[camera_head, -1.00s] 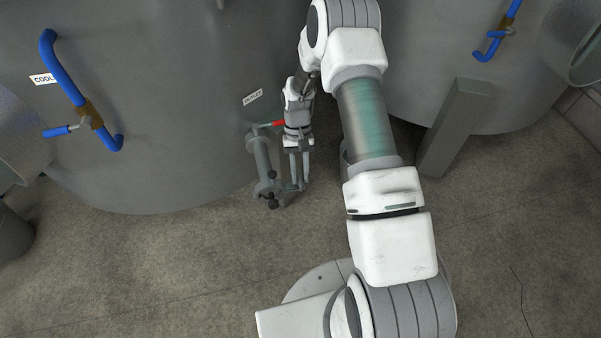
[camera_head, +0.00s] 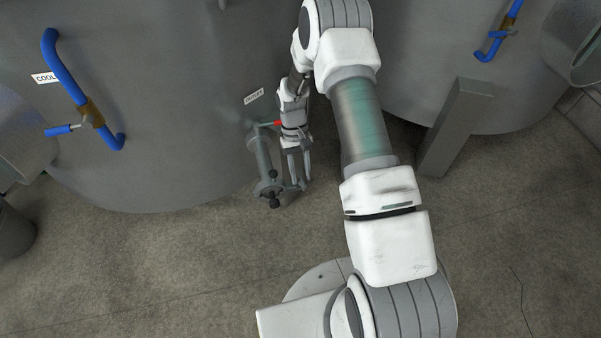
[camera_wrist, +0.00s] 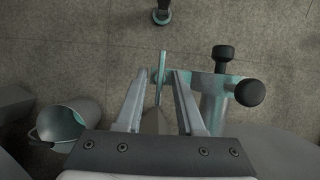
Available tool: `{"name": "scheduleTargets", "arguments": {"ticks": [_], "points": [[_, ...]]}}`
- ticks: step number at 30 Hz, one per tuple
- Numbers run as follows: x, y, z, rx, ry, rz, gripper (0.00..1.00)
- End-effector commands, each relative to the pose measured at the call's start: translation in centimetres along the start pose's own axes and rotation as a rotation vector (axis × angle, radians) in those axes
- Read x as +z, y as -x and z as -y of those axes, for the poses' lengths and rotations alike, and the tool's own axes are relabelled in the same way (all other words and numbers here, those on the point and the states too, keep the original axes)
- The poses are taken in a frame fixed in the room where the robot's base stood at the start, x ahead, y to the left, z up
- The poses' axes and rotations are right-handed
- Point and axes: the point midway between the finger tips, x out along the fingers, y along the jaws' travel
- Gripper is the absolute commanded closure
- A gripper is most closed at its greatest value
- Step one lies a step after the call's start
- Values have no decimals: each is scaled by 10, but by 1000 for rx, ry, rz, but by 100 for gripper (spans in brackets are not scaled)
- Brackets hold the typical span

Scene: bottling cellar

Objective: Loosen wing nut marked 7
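My gripper (camera_head: 299,185) points down beside the outlet pipe (camera_head: 261,155) on the large grey tank. In the wrist view my gripper (camera_wrist: 159,73) is open. A thin grey-teal plate (camera_wrist: 161,72), seen edge-on, stands between its two fingers, with a gap on each side. It joins a bar leading right to the pipe end and looks like a wing nut; no number 7 can be read on it. Two black knobs (camera_wrist: 223,53) (camera_wrist: 249,92) sit to the right of the fingers; they also show on the pipe end in the head view (camera_head: 274,203).
The tank wall (camera_head: 150,165) rises behind the pipe, with an outlet label (camera_head: 254,96) and a blue-handled pipe (camera_head: 70,80) on it. A grey post (camera_head: 455,130) stands to the right. A bucket (camera_wrist: 68,122) is at the lower left of the wrist view. Open floor lies in front.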

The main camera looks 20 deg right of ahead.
Motion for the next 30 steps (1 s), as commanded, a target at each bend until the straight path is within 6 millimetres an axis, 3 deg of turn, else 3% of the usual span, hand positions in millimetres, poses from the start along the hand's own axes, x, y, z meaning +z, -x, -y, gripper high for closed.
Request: {"name": "scheduleTargets", "arguments": {"ticks": [3,14,20,30], "points": [[0,0,0,0,-1,0,43],[0,7,0,-1,-1,-2,43],[0,42,0,-1,-2,-4,43],[0,126,0,0,0,-4,43]]}}
